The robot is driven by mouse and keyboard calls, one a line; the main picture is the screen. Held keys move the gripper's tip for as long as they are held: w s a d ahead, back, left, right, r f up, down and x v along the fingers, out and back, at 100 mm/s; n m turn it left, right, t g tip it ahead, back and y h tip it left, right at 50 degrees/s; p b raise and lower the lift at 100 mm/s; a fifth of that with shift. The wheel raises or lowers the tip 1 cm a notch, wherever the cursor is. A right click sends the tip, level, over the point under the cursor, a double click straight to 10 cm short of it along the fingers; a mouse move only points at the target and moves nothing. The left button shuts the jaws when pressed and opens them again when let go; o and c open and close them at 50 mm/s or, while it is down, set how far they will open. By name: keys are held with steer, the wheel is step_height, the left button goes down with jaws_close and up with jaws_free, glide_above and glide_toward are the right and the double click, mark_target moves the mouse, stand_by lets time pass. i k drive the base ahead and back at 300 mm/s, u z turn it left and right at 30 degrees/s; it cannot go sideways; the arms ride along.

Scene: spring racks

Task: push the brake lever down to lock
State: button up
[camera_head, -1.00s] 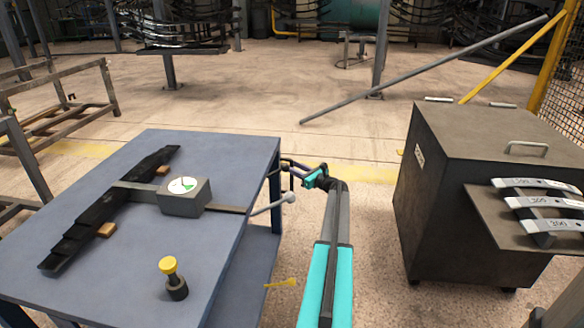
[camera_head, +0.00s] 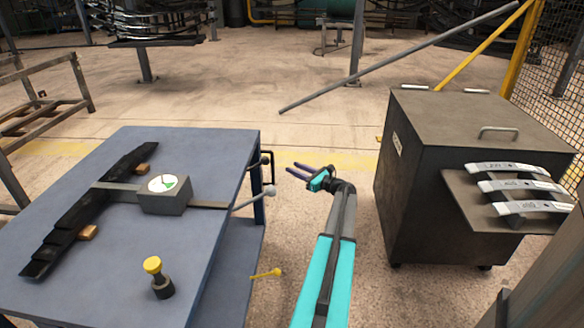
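A yellow lever with a round end (camera_head: 266,274) sticks out to the right from low on the blue table's side. A grey rod lever with a pale ball knob (camera_head: 253,199) sticks out past the table's right edge near the dial box. The frames do not label either one as the brake lever. My gripper (camera_head: 292,168) is teal with two dark purple fingers, spread apart and empty. It points left toward the table's far right corner, clear of it, above and right of the ball knob in the picture. The yellow lever is well below it in the picture.
The blue table (camera_head: 215,150) carries a dial box (camera_head: 164,200), dark leaf springs (camera_head: 65,240) and a yellow-topped knob (camera_head: 154,270). A black handle (camera_head: 268,158) is at its far right corner. A dark cabinet (camera_head: 425,190) stands right of my arm. Open floor lies beyond.

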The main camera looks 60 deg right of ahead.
mark_target(276, 273)
steer(key=k, duration=1)
